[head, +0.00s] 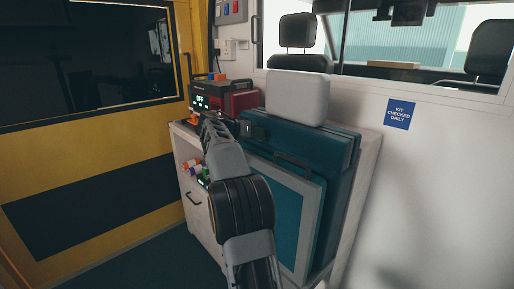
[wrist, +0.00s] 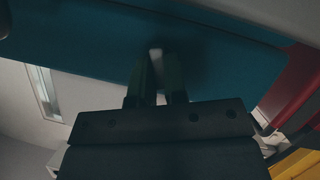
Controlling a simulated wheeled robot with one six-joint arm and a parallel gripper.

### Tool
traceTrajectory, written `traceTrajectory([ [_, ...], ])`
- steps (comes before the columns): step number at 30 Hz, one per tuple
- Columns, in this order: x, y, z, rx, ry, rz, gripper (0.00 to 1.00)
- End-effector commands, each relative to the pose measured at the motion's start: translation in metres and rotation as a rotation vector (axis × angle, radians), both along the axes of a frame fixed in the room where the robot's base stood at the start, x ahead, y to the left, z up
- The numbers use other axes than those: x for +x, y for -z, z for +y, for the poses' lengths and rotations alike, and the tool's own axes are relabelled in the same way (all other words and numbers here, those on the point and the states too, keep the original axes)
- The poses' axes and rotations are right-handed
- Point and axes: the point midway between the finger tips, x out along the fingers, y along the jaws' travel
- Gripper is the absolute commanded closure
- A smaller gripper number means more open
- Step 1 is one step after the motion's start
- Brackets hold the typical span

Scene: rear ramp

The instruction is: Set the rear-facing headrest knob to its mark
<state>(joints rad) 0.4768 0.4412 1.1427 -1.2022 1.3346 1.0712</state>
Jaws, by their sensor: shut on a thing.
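The rear-facing seat is a teal block with a pale grey headrest (head: 298,97) on top. In the wrist view the teal seat surface (wrist: 90,40) spans the top of the picture. My gripper (head: 256,131) reaches to the upper left side of the seat, just below the headrest. In the wrist view my gripper (wrist: 157,75) is shut on a small pale piece, which looks like the headrest knob (wrist: 155,54). The fingers and shadow hide most of the knob. I cannot make out its mark or which way it is turned.
A red and black device (head: 225,97) reading "OFF" stands on the white cabinet (head: 199,212) left of the seat. Small coloured items sit in an open shelf below it. A yellow door (head: 100,185) stands at left. The floor between is clear.

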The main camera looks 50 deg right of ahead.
Motion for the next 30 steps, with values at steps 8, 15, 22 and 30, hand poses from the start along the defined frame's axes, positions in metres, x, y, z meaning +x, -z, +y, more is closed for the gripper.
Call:
traceTrajectory([
  [8,-0.0015,0.0047,0.0002,-0.015,0.0,-0.215,1.0],
  [15,-0.0024,0.002,0.0002,-0.024,0.0,-0.337,1.0],
  [22,-0.0027,0.0006,0.0001,-0.028,0.0,-0.394,1.0],
  [30,-0.0028,-0.0006,0.0001,-0.029,0.001,-0.411,1.0],
])
